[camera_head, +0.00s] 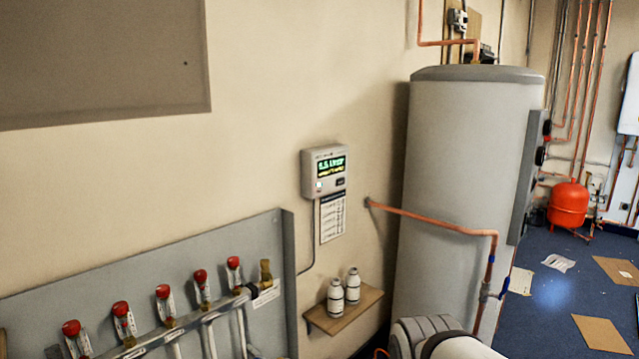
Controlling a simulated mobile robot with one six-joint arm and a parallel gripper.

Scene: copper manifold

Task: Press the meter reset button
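The meter (309,176) is a small light-grey box on the beige wall, near the middle of the view. Its dark screen (331,166) shows green characters that are too blurred to read surely. Below the screen are a small bright white spot (319,185) at left and a small dark patch (341,183) at right. I cannot tell which is the reset button. A grey and white part of my arm shows at the bottom edge, well below and right of the meter. My gripper is not in view.
A printed sheet (333,216) hangs below the meter. A small shelf (322,321) with two white bottles juts out lower down. A copper pipe (435,216) runs from the wall past the grey tank (462,140). A red-capped manifold (165,306) stands lower left.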

